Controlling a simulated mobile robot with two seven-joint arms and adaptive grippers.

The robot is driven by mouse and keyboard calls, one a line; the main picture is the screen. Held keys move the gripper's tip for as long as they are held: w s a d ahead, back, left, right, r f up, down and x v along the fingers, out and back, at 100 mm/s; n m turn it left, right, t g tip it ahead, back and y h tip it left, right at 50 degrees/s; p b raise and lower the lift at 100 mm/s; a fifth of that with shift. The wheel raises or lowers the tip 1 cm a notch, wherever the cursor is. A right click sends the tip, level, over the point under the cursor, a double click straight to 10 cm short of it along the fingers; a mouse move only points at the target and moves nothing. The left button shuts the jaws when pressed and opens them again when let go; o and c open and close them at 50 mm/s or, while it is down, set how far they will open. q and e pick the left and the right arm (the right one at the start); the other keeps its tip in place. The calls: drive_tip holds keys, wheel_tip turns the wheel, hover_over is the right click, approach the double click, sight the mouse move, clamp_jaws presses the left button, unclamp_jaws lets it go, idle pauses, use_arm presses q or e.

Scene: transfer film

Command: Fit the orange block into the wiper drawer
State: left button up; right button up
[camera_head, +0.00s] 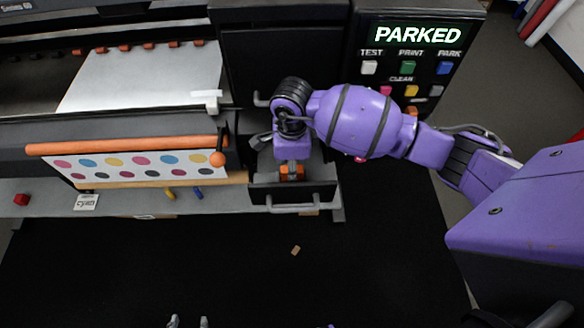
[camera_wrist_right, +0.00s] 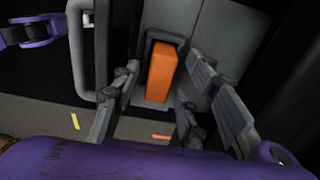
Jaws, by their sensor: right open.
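The wiper drawer (camera_head: 262,190) is pulled open at the printer's front, below my right arm. The orange block (camera_head: 292,170) is at the drawer, partly covered by my right wrist in the head view. In the right wrist view the orange block (camera_wrist_right: 161,72) stands in a dark slot in a grey part of the drawer. My right gripper (camera_wrist_right: 152,103) is open, with one finger on each side of the block and gaps visible. Two grey tips at the bottom edge of the head view look like my left gripper (camera_head: 188,322), spread apart and empty.
A control panel (camera_head: 415,58) reading PARKED stands at the back right. An orange bar (camera_head: 125,145) with a dotted print lies left of the drawer. A red cube (camera_head: 21,199) sits on the ledge.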

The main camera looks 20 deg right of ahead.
wheel_tip(320, 180, up, 11)
idle(0.3)
drive_tip(key=shift+r, duration=0.1)
idle(0.4)
